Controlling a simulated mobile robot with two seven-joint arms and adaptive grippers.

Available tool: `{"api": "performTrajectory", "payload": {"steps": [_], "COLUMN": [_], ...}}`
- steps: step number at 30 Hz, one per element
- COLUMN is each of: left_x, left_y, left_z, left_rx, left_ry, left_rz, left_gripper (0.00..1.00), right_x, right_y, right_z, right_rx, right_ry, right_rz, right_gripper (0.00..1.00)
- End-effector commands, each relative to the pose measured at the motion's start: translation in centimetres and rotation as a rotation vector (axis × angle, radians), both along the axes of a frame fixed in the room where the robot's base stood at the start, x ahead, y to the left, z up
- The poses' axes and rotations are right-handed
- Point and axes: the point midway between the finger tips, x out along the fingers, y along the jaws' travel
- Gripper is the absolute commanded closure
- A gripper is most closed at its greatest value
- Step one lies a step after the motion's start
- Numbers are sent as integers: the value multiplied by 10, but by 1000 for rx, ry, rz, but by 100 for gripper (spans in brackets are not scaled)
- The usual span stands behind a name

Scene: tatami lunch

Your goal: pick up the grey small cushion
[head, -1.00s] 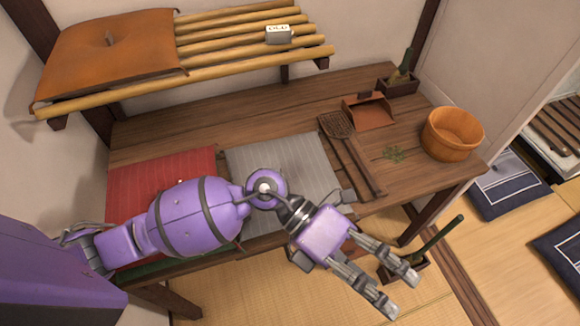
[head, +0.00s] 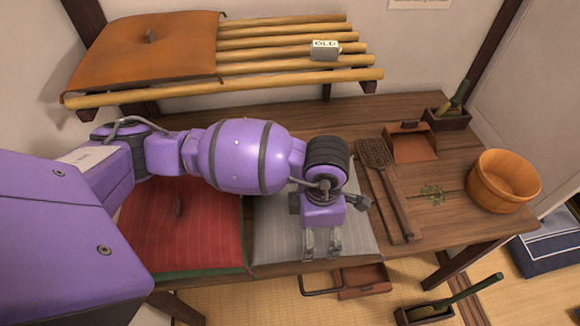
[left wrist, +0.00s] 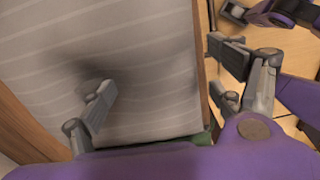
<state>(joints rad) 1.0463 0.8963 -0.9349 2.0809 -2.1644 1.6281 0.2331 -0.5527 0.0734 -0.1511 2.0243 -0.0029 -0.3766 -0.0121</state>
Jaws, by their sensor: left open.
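The grey small cushion (head: 270,225) lies flat on the wooden table, right of the red cushion (head: 205,235). My left gripper (head: 321,245) is above its front part, fingers pointing down and toward the table's front edge. The gripper is open and empty, its two fingers apart. Gripper and wrist hide part of the cushion. In the left wrist view the grey cushion (left wrist: 150,50) fills the middle left. One finger of the left gripper (left wrist: 165,90) is over the cushion, the other beyond its right edge. Whether a finger touches it cannot be told.
A slatted shelf with an orange cushion (head: 150,48) and a small sign block (head: 324,50) overhangs the back. A woven paddle (head: 376,160), dustpan (head: 412,142) and wooden tub (head: 503,180) stand to the right. A small box (head: 365,282) is below the front edge.

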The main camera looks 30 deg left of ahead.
Motion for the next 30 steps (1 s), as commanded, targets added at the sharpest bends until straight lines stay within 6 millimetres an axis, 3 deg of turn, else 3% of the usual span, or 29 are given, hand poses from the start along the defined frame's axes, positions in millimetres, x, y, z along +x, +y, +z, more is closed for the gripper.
{"api": "performTrajectory", "payload": {"steps": [4, 11, 25, 30], "left_x": [2, 2, 2, 3], "left_y": [-1, -1, -1, -1], "left_z": [-14, -16, -15, -15], "left_rx": [-2, -2, -2, -2], "left_ry": [-3, -5, -5, -6], "left_rz": [0, -1, -1, -1], "left_gripper": [15, 15, 74, 76], "right_x": [-2, -3, 1, 1], "right_y": [0, 0, 0, 0], "right_z": [-3, -4, 0, 1], "right_rx": [0, 0, 0, 0], "right_ry": [6, 8, -2, -2], "right_rz": [0, 0, 1, 1], "right_gripper": [72, 72, 72, 72]}}
